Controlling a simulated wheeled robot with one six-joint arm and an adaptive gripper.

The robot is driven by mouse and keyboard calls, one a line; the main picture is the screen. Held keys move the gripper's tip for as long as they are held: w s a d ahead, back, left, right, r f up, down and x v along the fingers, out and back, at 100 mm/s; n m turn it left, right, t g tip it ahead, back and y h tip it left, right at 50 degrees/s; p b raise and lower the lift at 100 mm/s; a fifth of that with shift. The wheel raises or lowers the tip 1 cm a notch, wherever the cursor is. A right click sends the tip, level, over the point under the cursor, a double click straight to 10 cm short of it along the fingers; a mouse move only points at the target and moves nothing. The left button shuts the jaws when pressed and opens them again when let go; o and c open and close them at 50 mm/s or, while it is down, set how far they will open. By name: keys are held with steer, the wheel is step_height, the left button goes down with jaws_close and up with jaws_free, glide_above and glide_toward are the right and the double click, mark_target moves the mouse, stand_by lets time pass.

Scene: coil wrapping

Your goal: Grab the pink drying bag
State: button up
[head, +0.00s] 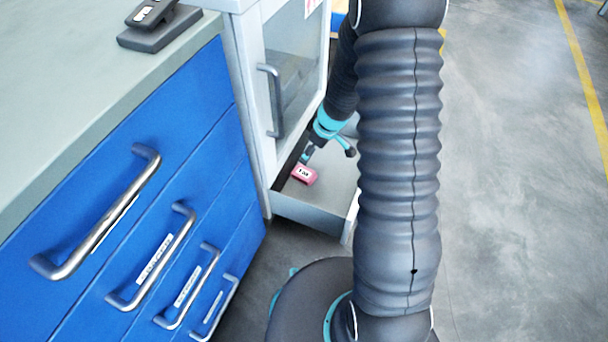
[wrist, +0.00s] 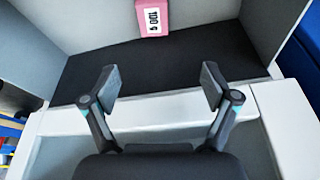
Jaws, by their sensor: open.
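The pink drying bag (head: 304,175) is a small pink packet with a white label, inside a pulled-out grey drawer (head: 310,212) under the white cabinet. In the wrist view the pink drying bag (wrist: 152,17) is at the top, cut off by the frame edge, lying against a light grey surface. My gripper (wrist: 160,82) is open and empty in the wrist view, its fingers apart and short of the bag. In the head view my gripper (head: 306,156) is small, just above the bag, and partly hidden by my arm.
The white cabinet (head: 252,110) with a glass door and handle stands above the drawer. A blue drawer unit (head: 130,190) with several metal handles is at the left, with a black device (head: 155,25) on its grey top. Open grey floor (head: 520,200) lies to the right.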

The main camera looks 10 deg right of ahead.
step_height(320, 180, down, 2)
steer(key=b, duration=0.2)
glide_above(304, 173)
steer(key=s, duration=0.1)
steer(key=f, duration=0.8)
steer(key=shift+s+d, duration=0.2)
steer(key=shift+d, duration=0.15)
steer(key=shift+d+x, duration=0.15)
steer(key=shift+x, duration=1.2)
steer(key=shift+d+x, duration=0.15)
steer(key=shift+x, duration=1.2)
steer(key=c, duration=1.3)
